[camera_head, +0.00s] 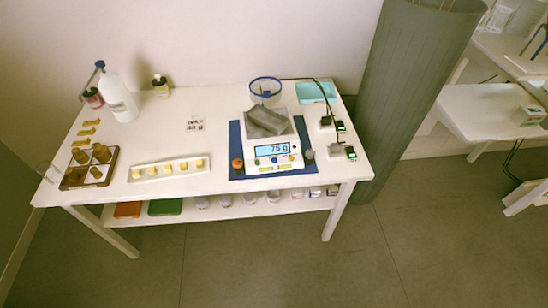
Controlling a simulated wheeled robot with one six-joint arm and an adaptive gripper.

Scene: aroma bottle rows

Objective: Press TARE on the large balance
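The large balance (251,168) is a white box on a blue mat at the right part of the white table. Its lit display (272,149) seems to read 75 g; a decimal point cannot be made out. Small coloured buttons (274,159) sit in a row under the display; their labels are too small to read, so I cannot tell which is TARE. A crumpled grey item (266,122) lies on top, over the weighing pan.
An orange-brown round item (238,163) and a grey one (308,155) flank the balance's front. Two small devices with green displays (351,153) stand to its right. A white tray (150,173) with yellow pieces lies left. A grey-green column (405,90) rises beyond the table's right end.

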